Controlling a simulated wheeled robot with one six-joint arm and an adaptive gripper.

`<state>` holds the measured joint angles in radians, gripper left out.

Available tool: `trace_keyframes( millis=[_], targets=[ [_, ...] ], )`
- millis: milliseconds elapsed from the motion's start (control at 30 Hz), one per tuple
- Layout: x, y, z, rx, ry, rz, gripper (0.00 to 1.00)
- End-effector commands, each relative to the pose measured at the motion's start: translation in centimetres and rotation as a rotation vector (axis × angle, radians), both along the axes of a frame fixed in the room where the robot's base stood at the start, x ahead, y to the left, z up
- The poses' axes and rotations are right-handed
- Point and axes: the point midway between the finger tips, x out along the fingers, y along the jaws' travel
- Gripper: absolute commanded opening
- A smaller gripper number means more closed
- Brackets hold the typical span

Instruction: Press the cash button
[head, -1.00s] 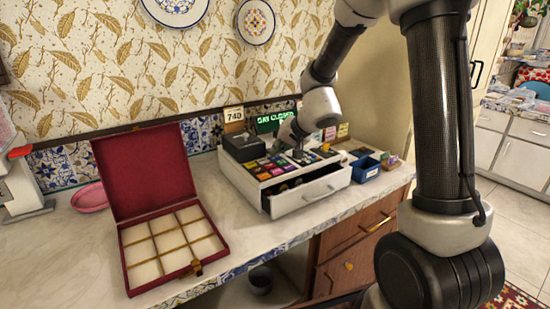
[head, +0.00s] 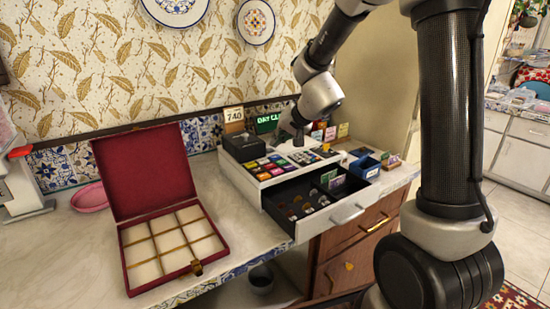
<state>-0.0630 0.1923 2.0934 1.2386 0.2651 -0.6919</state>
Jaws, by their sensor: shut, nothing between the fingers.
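The white cash register (head: 238,181) stands on the counter, with rows of coloured keys (head: 268,168) on its top. I cannot tell which key is the cash button at this size. Its drawer (head: 345,212) is out at the front, showing coins and notes in black compartments. A green-lit display (head: 268,123) behind it is partly covered by my arm. My gripper (head: 298,141) points down just above the right part of the keys, shut and empty. Whether it touches a key cannot be told.
An open red box (head: 128,278) with empty cream compartments stands left on the counter. A pink dish (head: 90,197) lies behind it. A blue bin (head: 364,168) sits right of the register. The open drawer juts past the counter's front edge.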

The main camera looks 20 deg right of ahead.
Motion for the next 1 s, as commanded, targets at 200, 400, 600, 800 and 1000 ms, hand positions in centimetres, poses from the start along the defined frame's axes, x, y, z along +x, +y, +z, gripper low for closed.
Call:
trace_keyframes(
  millis=[200, 400, 600, 800, 1000],
  targets=[
    [0.0, 0.1, 2.2, -0.001, -0.003, 0.003, 0.0],
    [0.0, 0.0, 3.1, 0.0, -0.002, -0.001, 0.0],
    [0.0, 0.0, 3.1, 0.0, -0.001, -0.001, 0.0],
    [0.0, 0.0, 3.1, 0.0, -0.001, -0.001, 0.0],
    [-0.4, 0.4, 2.9, 0.03, 0.027, -0.005, 0.0]
  ],
)
